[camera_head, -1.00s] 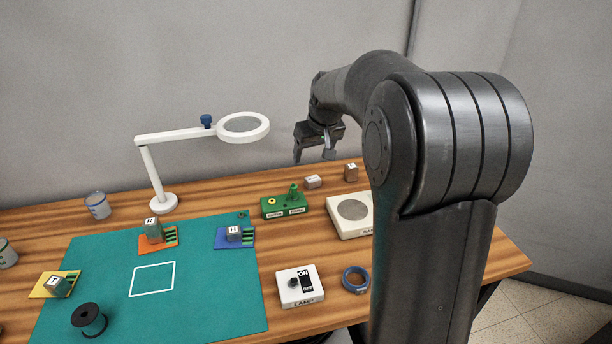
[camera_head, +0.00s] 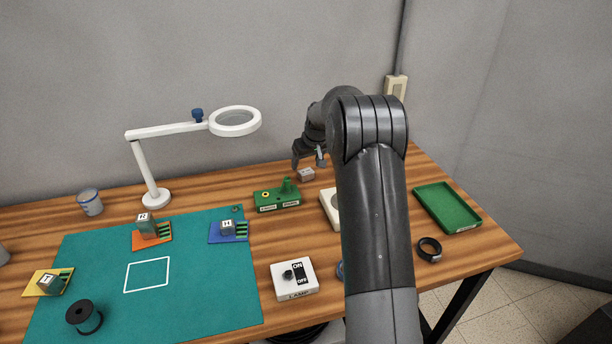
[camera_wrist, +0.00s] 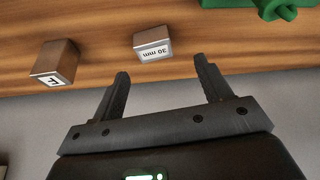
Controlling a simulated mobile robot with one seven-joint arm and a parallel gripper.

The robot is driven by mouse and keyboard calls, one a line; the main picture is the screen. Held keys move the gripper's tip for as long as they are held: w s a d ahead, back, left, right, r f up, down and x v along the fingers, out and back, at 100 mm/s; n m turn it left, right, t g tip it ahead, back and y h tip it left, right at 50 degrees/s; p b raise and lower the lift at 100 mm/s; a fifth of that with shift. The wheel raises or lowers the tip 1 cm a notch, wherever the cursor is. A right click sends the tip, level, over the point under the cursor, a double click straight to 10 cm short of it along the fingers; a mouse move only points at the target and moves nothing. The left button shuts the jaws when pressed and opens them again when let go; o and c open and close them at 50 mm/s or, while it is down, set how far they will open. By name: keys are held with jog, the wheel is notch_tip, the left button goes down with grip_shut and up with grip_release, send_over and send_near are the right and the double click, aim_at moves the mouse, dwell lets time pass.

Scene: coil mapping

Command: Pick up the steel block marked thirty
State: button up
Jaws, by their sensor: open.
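The steel block marked 30 mm (camera_wrist: 152,44) is a small grey block with a white label, on the wooden table. In the wrist view it lies beyond my gripper (camera_wrist: 163,82), in line with the gap between the fingertips and apart from them. In the head view the block (camera_head: 306,174) sits at the back of the table, just below and beside my gripper (camera_head: 309,162). My gripper is open and empty. A second steel block (camera_wrist: 56,62), with a label that looks like F or similar, stands to the left in the wrist view.
A green fixture (camera_head: 277,197) stands in front of the block; its edge shows in the wrist view (camera_wrist: 265,5). A white-framed scale (camera_head: 329,205) is partly hidden by my arm. A magnifier lamp (camera_head: 160,160) stands to the left. A green tray (camera_head: 428,206) lies at the right.

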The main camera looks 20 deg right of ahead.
aim_at(306, 171)
jog(key=x, duration=0.3)
jog(key=d+x, duration=0.1)
jog(key=x, duration=0.1)
jog(key=shift+a+f, duration=0.1)
jog(key=shift+f, duration=0.25)
jog(key=shift+c, duration=0.3)
jog(key=c, duration=1.1)
